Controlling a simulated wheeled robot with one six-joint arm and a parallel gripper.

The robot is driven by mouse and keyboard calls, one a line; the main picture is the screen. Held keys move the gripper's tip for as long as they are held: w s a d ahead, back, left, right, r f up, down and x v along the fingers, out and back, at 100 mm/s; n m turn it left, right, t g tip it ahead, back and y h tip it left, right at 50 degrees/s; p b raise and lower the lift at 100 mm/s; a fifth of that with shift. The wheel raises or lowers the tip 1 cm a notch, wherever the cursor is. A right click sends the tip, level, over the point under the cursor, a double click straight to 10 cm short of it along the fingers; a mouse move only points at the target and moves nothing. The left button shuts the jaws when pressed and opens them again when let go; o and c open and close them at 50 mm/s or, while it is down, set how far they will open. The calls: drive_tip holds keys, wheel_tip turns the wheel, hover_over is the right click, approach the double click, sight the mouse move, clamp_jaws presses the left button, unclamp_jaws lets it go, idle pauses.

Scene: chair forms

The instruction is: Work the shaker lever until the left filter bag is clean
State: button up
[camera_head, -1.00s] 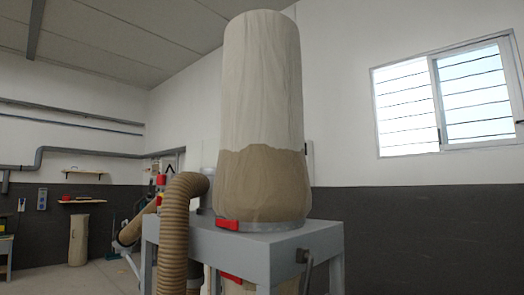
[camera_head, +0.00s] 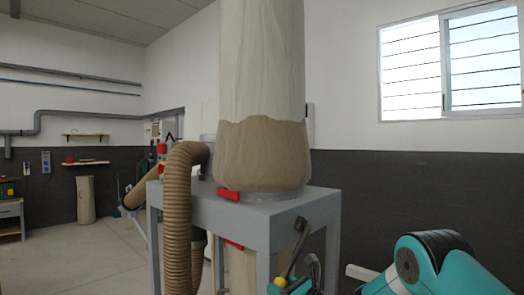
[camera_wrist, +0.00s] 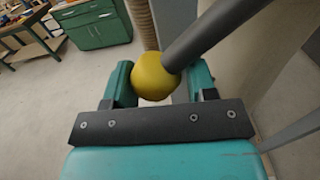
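The left filter bag (camera_head: 262,90) is a tall cloth column, pale above and brown below, with its top cut off in the head view. The shaker lever (camera_head: 299,245) is a dark bar at the stand's front corner. In the wrist view the lever (camera_wrist: 210,32) comes in from the upper right and ends in a yellow knob (camera_wrist: 152,76). My gripper (camera_wrist: 160,82) has its teal fingers on either side of the knob, with a narrow gap at the right finger. It looks open around the knob; contact is unclear.
A grey stand (camera_head: 250,222) carries the bag, with a red clamp (camera_head: 229,194) at the bag's foot. A ribbed brown hose (camera_head: 176,220) hangs on its left. In the wrist view a green cabinet (camera_wrist: 95,25) is at the upper left. Open floor (camera_head: 80,265) lies left of the stand.

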sight(276, 280)
drive_tip(key=shift+a, duration=0.1)
drive_tip(key=shift+s+r, duration=0.1)
drive_tip(key=shift+r, duration=0.05)
drive_tip(key=shift+s+a+r+p, duration=0.3)
drive_tip(key=shift+a+r+p, duration=0.05)
drive_tip(key=shift+r+p, duration=0.3)
drive_tip(key=shift+s+a+r+p, duration=0.3)
drive_tip(key=shift+r+p, duration=0.3)
drive_tip(key=shift+f, duration=0.1)
drive_tip(key=w+d+f+b, duration=0.1)
drive_tip(key=f+b, duration=0.1)
drive_tip(key=f, duration=0.1)
drive_tip(key=w+d+f+b, duration=0.1)
drive_tip(key=b, duration=0.1)
drive_tip(key=shift+w+d+f, duration=0.25)
drive_tip(key=shift+w+d, duration=0.05)
drive_tip(key=shift+d, duration=0.05)
drive_tip(key=shift+f, duration=0.1)
